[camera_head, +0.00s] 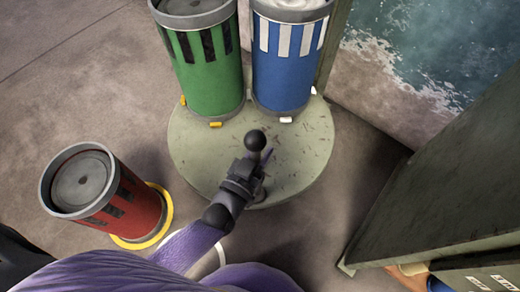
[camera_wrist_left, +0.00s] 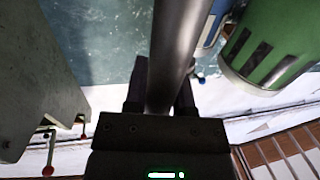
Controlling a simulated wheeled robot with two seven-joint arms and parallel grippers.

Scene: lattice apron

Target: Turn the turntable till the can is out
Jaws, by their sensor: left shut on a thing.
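The turntable (camera_head: 300,165) is a round, scuffed grey-green disc. A green can (camera_head: 211,75) with dark stripes and a blue can (camera_head: 281,80) with white stripes stand upright on its far half. A red can (camera_head: 135,205) stands off the disc, at the left, by a yellow ring (camera_head: 163,215) on the floor. My left gripper (camera_head: 250,172) is over the disc's near part, shut on an upright handle post with a black ball knob (camera_head: 256,140). In the left wrist view the grey metal post (camera_wrist_left: 176,50) runs between the fingers. My right gripper is out of view.
A grey-green wall or cabinet (camera_head: 440,180) rises close at the right, with small orange and blue items (camera_head: 410,270) at its foot. Another panel stands behind the blue can. Water (camera_head: 430,45) lies beyond at the upper right.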

